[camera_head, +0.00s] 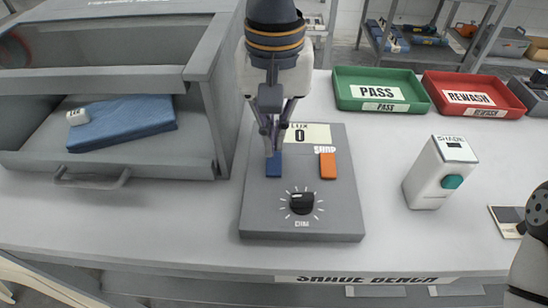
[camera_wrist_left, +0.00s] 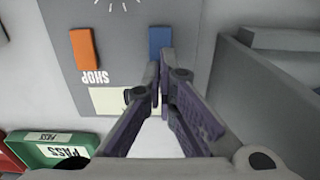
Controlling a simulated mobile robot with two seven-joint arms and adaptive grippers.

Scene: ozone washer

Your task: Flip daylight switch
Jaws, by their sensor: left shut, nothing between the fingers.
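A grey control box (camera_head: 260,215) stands on the bench, with a blue switch (camera_head: 273,165), an orange switch (camera_head: 327,166) labelled SHOP, a display reading 0 and a black dial (camera_head: 302,203). The label over the blue switch is partly hidden by my left gripper (camera_head: 270,150), which points down at that switch from above. In the left wrist view the shut, empty fingertips (camera_wrist_left: 161,65) are at the near end of the blue switch (camera_wrist_left: 160,40). I cannot tell whether they touch it. The orange switch (camera_wrist_left: 84,49) is clear of the gripper. My right gripper is not clearly visible.
An open grey cabinet (camera_head: 215,90) with a folded blue cloth (camera_head: 125,122) stands left of the control box. A green PASS tray (camera_head: 345,100), a red REWASH tray (camera_head: 440,98) and a white shade meter (camera_head: 425,175) stand to the right. Bare bench lies between box and meter.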

